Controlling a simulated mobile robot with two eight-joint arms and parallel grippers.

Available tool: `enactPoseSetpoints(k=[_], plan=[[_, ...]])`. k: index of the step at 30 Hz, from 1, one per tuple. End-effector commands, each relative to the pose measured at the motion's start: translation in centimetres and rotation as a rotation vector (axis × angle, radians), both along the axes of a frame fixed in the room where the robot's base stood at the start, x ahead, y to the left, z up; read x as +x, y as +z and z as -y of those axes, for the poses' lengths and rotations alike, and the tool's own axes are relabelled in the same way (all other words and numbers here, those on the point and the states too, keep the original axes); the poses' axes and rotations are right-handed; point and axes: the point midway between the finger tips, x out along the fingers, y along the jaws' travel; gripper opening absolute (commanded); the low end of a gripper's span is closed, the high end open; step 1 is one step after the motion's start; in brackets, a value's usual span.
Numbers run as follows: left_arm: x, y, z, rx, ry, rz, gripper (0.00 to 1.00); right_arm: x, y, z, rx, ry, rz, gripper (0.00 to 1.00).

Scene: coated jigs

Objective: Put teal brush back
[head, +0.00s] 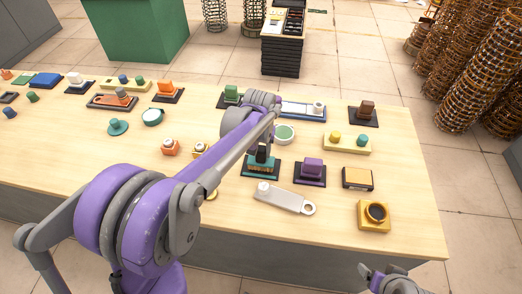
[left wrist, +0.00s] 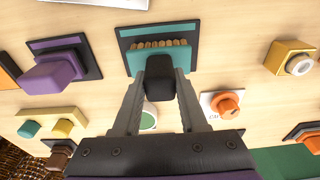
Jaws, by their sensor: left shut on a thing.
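The teal brush (head: 261,162) is in my left gripper (head: 263,149), which is shut on its black handle. In the left wrist view the black handle (left wrist: 160,82) sits between the two fingers of my left gripper (left wrist: 161,72), with tan bristles (left wrist: 160,43) and a teal body beyond it. A black plate with a teal strip (left wrist: 158,31) lies at the brush; it also shows in the head view (head: 262,174). Whether the brush touches the plate I cannot tell. My right gripper (head: 388,278) shows at the lower right, away from the table; its fingers are unclear.
A purple block (head: 312,165) on a black plate stands just right of the brush. A grey bar with a ring end (head: 285,199) lies in front. Other coloured pieces stand around on the wooden table (head: 340,110).

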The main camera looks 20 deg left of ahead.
Motion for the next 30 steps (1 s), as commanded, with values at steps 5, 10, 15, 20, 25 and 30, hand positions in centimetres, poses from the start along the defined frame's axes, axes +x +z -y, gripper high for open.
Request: enactPoseSetpoints(k=[5,10,15,20,25,30], plan=[[0.0,0.0,0.0,0.0,0.0,0.0,0.0,0.0,0.0,0.0,0.0,0.0,0.0,0.8],[0.0,-0.4,0.0,0.0,0.0,-0.001,0.0,-0.1,-0.4,0.0,0.0,0.0,-0.002,0.8],[0.0,-0.4,0.0,0.0,0.0,0.0,0.64,-0.1,-0.4,0.0,0.0,0.0,-0.002,0.8],[0.0,-0.4,0.0,0.0,0.0,0.0,0.72,-0.1,-0.4,0.0,0.0,0.0,-0.002,0.8],[0.0,-0.4,0.0,0.0,0.0,0.0,0.72,-0.1,-0.3,0.0,0.0,0.0,-0.001,0.8],[-0.2,1.0,0.0,0.0,0.0,0.0,0.72,0.0,-0.1,0.0,0.0,0.0,-0.001,0.8]])
